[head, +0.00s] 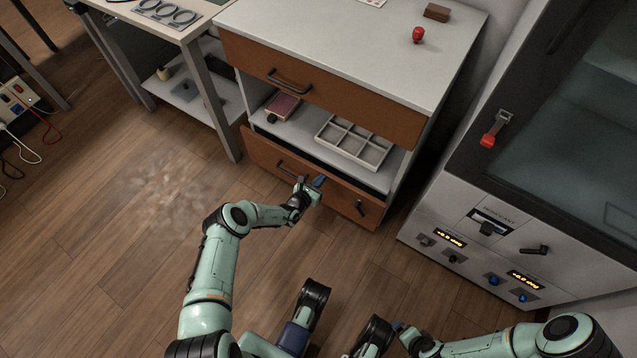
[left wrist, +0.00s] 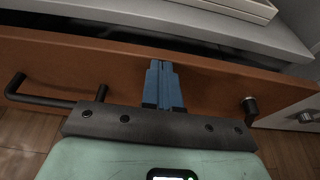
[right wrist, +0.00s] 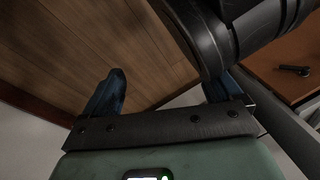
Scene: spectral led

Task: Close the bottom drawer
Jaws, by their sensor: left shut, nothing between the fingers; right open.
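The bottom drawer (head: 350,204) has a brown front with a black bar handle and stands slightly out from the cabinet; a dark gap shows behind its front edge. In the left wrist view the drawer front (left wrist: 215,85) fills the middle, with the bar handle (left wrist: 45,98) at left and a black knob (left wrist: 250,107) at right. My left gripper (head: 319,181) is shut and empty, its blue fingertips (left wrist: 163,68) at the drawer front between handle and knob; contact is hard to tell. My right gripper (right wrist: 163,90) is open and empty, low over the floor, away from the drawer.
Above the drawer, an open shelf holds a divided tray (head: 353,143) and a dark red book (head: 284,105). The closed upper drawer (head: 320,82) is above that. A grey fume-hood-like cabinet (head: 455,235) stands at right, a metal-legged table (head: 212,95) at left.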

